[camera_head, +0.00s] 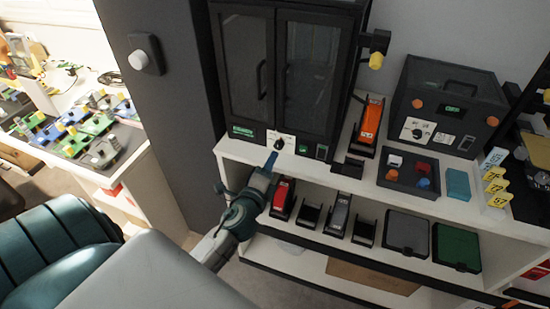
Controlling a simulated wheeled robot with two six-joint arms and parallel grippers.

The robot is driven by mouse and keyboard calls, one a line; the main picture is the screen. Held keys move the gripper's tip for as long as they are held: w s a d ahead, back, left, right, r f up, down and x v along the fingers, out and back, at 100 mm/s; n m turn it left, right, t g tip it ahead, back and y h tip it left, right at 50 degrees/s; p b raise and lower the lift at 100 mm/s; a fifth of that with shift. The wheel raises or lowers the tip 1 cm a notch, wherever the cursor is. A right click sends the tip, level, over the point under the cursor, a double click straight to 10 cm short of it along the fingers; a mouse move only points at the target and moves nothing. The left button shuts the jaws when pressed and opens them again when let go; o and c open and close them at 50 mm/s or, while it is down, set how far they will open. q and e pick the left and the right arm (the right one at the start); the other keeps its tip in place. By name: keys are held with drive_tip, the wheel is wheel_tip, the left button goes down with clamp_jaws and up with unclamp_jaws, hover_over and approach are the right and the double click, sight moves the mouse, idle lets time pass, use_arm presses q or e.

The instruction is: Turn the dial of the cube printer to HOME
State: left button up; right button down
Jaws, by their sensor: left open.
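A tall dark machine (323,75) with two glass doors stands on the white shelf unit. A small black dial (279,144) sits on a white plate at its lower front. A lower dark box (447,95) with a green display and orange knobs stands to the right. It also carries a dial (417,132) on a white plate. I cannot tell from markings which is the cube printer, and the dial labels are too small to read. My left gripper (271,161) is open just below and left of the tall machine's dial; I cannot tell whether it touches. My right gripper is not seen.
An orange device (369,125) and a dark tray (408,178) of small coloured parts stand on the shelf top. Yellow number tags (495,185) stand at the right. Several tools and bins fill the shelf below. A bright table (70,125) with circuit boards is at left.

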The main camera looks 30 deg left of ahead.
use_arm(q)
drive_tip(key=shift+b+v, duration=0.45)
drive_tip(key=shift+v, duration=1.65)
drive_tip(key=s+f+n+g+h, duration=0.1)
drive_tip(key=s+f+n+g, duration=0.2)
drive_tip(key=f, duration=1)
drive_tip(key=s+a+f+n+g, duration=0.1)
drive_tip(key=s+f+n+g, duration=0.25)
drive_tip(key=f, duration=0.95)
drive_tip(key=s+f+n+g+h, duration=0.1)
drive_tip(key=s+f+n+g, duration=0.2)
drive_tip(key=f, duration=1.1)
drive_tip(key=s+d+f+n+g, duration=0.1)
drive_tip(key=s+f+n+g, duration=0.1)
drive_tip(key=s+f, duration=0.4)
drive_tip(key=s+d+f+n+g, duration=0.1)
drive_tip(key=s+f, duration=0.6)
drive_tip(key=s, duration=0.7)
drive_tip(key=s+d+f+n+g+h, duration=0.1)
drive_tip(key=s+f+n+g, duration=0.3)
drive_tip(key=s, duration=0.6)
wheel_tip(320, 180, down, 2)
drive_tip(key=shift+s+f+n, duration=0.25)
drive_tip(key=shift+n, duration=0.6)
